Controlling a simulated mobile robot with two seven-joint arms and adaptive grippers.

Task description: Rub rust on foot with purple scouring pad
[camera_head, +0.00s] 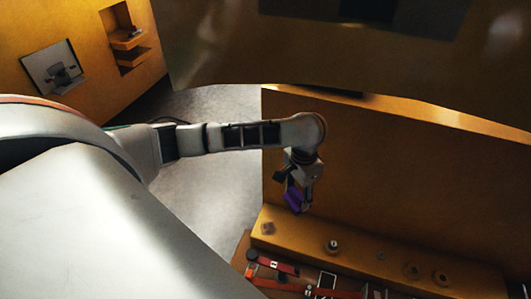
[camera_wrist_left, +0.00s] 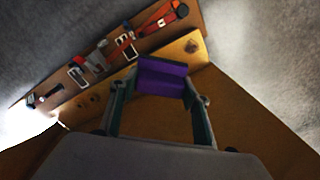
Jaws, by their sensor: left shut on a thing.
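My left gripper (camera_head: 295,187) is shut on the purple scouring pad (camera_head: 293,200) and points down above a yellow foot ledge (camera_head: 308,232) of the casting. In the left wrist view the pad (camera_wrist_left: 161,77) sits between the two fingertips (camera_wrist_left: 160,88). A brownish patch (camera_head: 268,228), perhaps the rust, is near the ledge's left end. It also shows in the left wrist view (camera_wrist_left: 192,46), near the ledge's end. The pad looks apart from the ledge, though the exact gap is hard to tell. My right gripper is not in view.
Round fittings (camera_head: 332,246) stand along the ledge. A brown board with red and black tools (camera_head: 275,264) lies in front of it. A tall yellow casting wall (camera_head: 400,170) rises behind. Grey floor (camera_head: 228,150) is open to the left.

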